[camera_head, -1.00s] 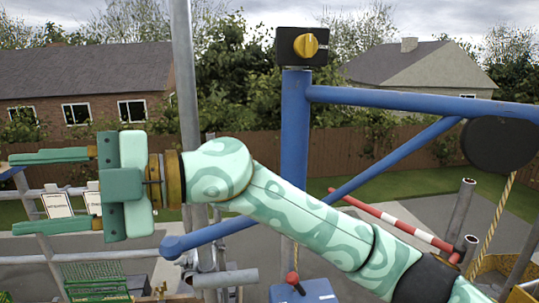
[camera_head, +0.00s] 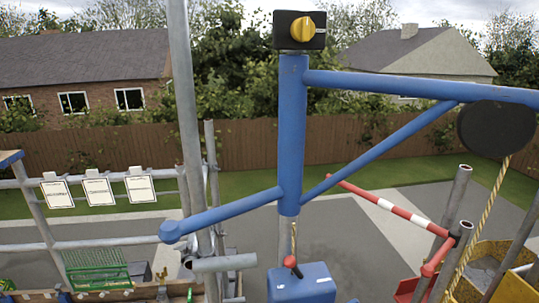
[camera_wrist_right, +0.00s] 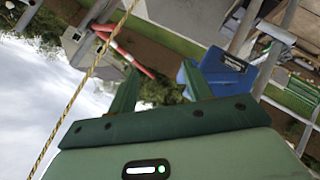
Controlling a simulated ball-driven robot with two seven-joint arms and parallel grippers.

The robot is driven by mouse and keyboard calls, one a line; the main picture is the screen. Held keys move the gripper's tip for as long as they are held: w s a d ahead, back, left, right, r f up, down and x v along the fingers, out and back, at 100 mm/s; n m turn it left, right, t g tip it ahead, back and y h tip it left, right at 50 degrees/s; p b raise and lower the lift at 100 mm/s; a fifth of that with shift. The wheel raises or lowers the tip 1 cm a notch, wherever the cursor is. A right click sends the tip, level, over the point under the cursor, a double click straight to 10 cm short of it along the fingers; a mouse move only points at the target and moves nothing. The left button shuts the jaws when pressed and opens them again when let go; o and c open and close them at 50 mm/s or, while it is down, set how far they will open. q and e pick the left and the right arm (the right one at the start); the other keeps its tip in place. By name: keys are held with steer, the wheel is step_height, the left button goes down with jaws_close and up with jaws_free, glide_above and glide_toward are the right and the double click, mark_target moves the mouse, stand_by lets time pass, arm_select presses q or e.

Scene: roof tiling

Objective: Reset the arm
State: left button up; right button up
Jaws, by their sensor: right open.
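My right gripper (camera_wrist_right: 159,68) shows in the right wrist view. Its two green fingers are apart with nothing between them, so it is open and empty. The wrist camera looks at a tilted scene, with sky at the lower left. No part of either arm shows in the head view. My left gripper is in neither current view.
A blue hoist frame (camera_head: 292,140) carries a black box with a yellow knob (camera_head: 303,29). A rope (camera_head: 489,205) hangs from its black wheel (camera_head: 496,128). A red-white bar (camera_head: 390,208) and scaffold poles (camera_head: 187,110) stand around. White signs (camera_head: 98,190) hang on the left rail.

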steer(key=s+d+f+g+h, duration=0.1)
steer(key=s+d+f+g, duration=0.25)
steer(key=s, duration=0.35)
steer(key=s+a+f+g+y+b, duration=0.15)
steer(key=f+b, duration=0.25)
steer(key=f, duration=1.3)
steer(key=s+a+f+g+y+b, duration=0.1)
steer(key=s+a+f+y+b, duration=0.2)
steer(key=f, duration=1.5)
steer(key=s+f+m+g+b, duration=0.2)
steer(key=s+f+b, duration=0.5)
steer(key=s+f, duration=1.2)
steer(key=shift+s+d+f+m+g, duration=0.2)
steer(key=shift+s+f+m+g, duration=0.25)
steer(key=shift+f, duration=0.4)
